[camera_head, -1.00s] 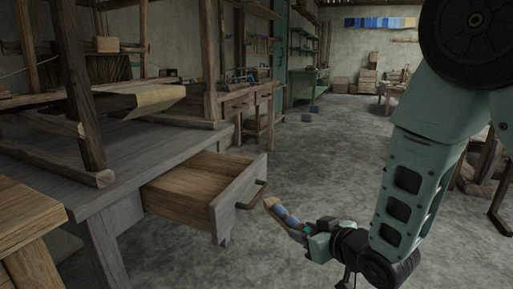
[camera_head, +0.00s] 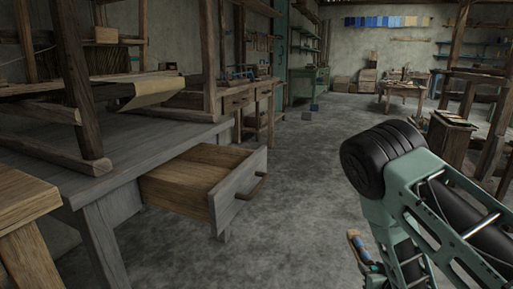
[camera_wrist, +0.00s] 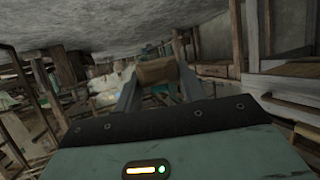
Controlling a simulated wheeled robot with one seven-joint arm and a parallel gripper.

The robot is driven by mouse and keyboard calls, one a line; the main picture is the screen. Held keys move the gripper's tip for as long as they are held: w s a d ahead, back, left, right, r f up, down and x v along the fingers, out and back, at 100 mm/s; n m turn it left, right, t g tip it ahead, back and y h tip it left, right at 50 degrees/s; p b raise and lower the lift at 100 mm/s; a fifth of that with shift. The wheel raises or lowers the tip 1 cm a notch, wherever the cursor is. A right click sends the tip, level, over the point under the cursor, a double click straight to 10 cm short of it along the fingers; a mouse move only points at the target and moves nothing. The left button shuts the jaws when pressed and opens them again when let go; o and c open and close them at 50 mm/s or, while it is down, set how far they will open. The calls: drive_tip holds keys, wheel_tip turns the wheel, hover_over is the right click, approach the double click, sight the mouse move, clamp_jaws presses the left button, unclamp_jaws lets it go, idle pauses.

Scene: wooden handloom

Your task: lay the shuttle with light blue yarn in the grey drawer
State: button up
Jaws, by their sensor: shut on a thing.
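The shuttle (camera_head: 354,240) shows at the bottom of the head view, to the left of my arm, as a brown wooden tip with blue yarn below it. In the wrist view its wooden end (camera_wrist: 157,71) sits between the fingers of my gripper (camera_wrist: 160,88), which is shut on it. Most of the shuttle and gripper is hidden by my arm or cut off by the head view's lower edge. The grey drawer (camera_head: 240,186) is pulled out from the grey table, and its visible wooden inside is empty. The shuttle is to the right of the drawer, apart from it.
The grey table (camera_head: 135,150) carries a wooden loom frame (camera_head: 80,100). A lighter wooden table (camera_head: 22,205) stands at the lower left. A workbench (camera_head: 255,98) is behind the drawer. The floor (camera_head: 300,190) between the drawer and my arm is clear.

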wheel_tip(320, 180, up, 38)
drive_tip(key=p, duration=3.8)
drive_tip(key=shift+v, duration=2.5)
